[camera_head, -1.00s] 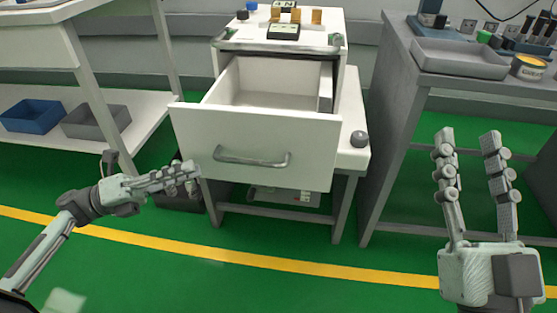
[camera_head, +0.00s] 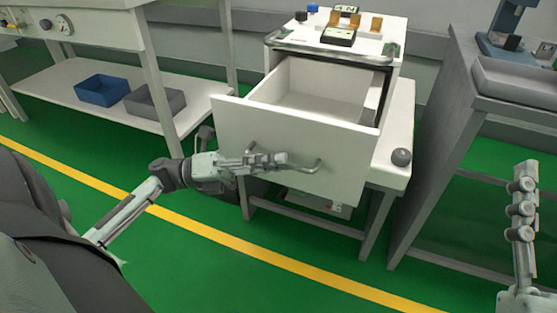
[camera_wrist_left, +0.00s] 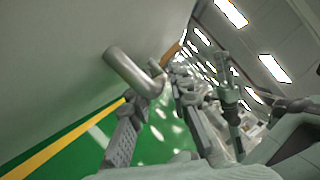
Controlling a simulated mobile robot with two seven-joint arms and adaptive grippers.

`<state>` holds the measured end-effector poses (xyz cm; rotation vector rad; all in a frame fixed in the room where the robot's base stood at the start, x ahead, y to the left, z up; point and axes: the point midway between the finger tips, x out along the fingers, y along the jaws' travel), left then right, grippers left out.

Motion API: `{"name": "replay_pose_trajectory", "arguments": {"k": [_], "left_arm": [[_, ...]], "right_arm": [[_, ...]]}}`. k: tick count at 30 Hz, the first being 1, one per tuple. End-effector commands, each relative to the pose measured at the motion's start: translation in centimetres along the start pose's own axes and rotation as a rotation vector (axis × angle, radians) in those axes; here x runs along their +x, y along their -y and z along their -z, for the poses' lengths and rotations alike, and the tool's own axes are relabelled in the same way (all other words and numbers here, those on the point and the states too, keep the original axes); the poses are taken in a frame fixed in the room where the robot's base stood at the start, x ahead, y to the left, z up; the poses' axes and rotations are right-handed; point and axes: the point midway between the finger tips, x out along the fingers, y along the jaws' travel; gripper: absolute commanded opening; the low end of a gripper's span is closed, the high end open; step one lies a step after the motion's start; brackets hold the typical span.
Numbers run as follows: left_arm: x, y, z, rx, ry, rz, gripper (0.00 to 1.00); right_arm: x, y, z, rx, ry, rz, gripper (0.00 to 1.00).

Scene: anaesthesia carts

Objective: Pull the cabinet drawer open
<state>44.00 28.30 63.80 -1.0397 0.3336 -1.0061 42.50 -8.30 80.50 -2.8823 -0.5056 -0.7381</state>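The white cabinet drawer (camera_head: 285,140) stands pulled out in the head view, its empty inside showing. Its grey bar handle (camera_head: 308,167) is on the front panel and is partly hidden by my left gripper (camera_head: 283,158). In the left wrist view, the handle (camera_wrist_left: 128,70) lies by the tip of one finger of my left gripper (camera_wrist_left: 168,76). The fingers are apart, with floor showing between them; I cannot tell whether they touch the handle. One finger of my right gripper (camera_head: 522,210) shows at the right edge, with no other finger close beside it.
The cabinet top (camera_head: 300,38) carries small boxes and knobs. A bench with blue (camera_head: 102,90) and grey (camera_head: 154,101) bins stands left, a grey table (camera_head: 500,97) right. Green floor (camera_head: 215,275) is clear in front.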

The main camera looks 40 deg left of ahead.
Motion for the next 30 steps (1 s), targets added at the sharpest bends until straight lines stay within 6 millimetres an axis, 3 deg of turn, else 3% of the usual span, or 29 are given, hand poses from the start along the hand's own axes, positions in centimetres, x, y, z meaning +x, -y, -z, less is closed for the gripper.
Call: {"name": "replay_pose_trajectory", "arguments": {"k": [11, 16, 30], "left_arm": [[0.87, -0.01, 0.0, 0.0, 0.001, -0.001, 0.19], [0.86, -0.01, 0.0, 0.0, 0.001, -0.001, 0.0], [1.04, -0.57, -0.45, 0.003, 0.0, 0.0, 0.0]], "right_arm": [[0.01, 0.02, -0.09, 0.0, 0.006, 0.0, 0.4], [0.0, 0.02, -0.09, 0.001, 0.005, 0.0, 0.4], [-0.22, -0.04, 0.06, -0.001, -0.022, 0.0, 0.4]]}}
